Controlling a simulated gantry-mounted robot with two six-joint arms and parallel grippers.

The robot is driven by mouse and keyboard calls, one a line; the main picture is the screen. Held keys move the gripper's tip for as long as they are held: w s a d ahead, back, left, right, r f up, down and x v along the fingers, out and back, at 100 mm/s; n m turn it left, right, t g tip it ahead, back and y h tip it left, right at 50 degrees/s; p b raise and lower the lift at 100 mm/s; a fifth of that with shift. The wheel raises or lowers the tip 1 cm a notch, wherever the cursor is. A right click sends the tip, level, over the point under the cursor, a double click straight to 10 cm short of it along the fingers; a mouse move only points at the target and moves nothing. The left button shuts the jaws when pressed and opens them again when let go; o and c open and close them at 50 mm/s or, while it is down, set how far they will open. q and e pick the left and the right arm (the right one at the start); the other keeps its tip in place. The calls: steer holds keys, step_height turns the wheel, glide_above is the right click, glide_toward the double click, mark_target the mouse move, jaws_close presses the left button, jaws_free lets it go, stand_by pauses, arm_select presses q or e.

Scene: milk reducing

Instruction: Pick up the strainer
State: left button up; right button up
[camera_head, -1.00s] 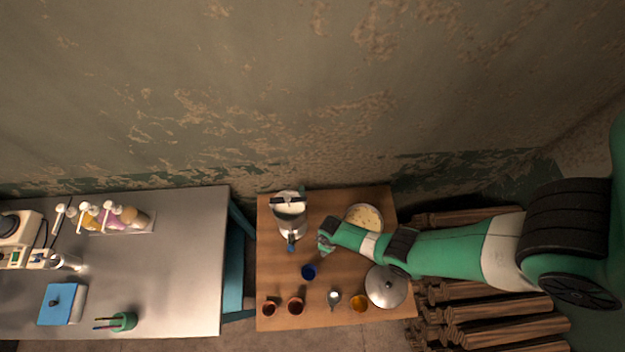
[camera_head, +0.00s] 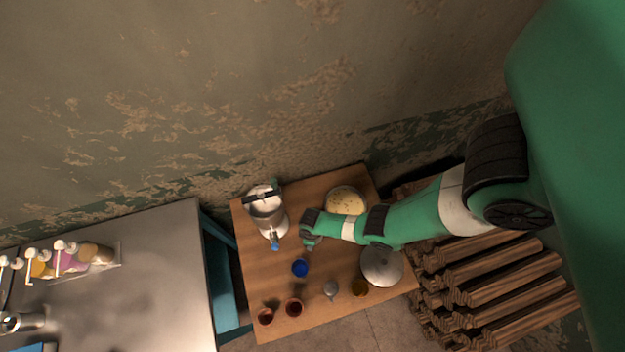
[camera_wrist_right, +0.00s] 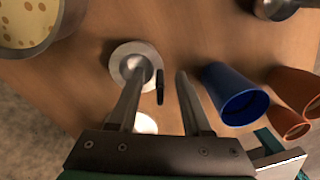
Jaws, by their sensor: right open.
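My right gripper (camera_head: 310,243) comes in from the right over the wooden table. In the right wrist view its two fingers (camera_wrist_right: 158,85) are apart, with nothing held between them. Beyond the left finger lies a small round metal piece with a raised rim (camera_wrist_right: 124,56). A thin dark handle-like bar (camera_wrist_right: 160,88) shows between the fingers. This piece looks like the strainer, but I cannot be sure. In the head view my arm seems to hide it. My left gripper is out of view.
A metal pot of milk (camera_head: 266,208) stands left of the gripper. A bowl (camera_head: 345,198), blue cup (camera_head: 300,267), terracotta cups (camera_head: 293,306), amber cup (camera_head: 359,288), small metal vessel (camera_head: 331,289) and lid (camera_head: 382,266) surround it. Firewood (camera_head: 485,275) lies to the right.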

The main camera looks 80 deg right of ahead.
jaws_close()
steer(key=shift+r, duration=0.15)
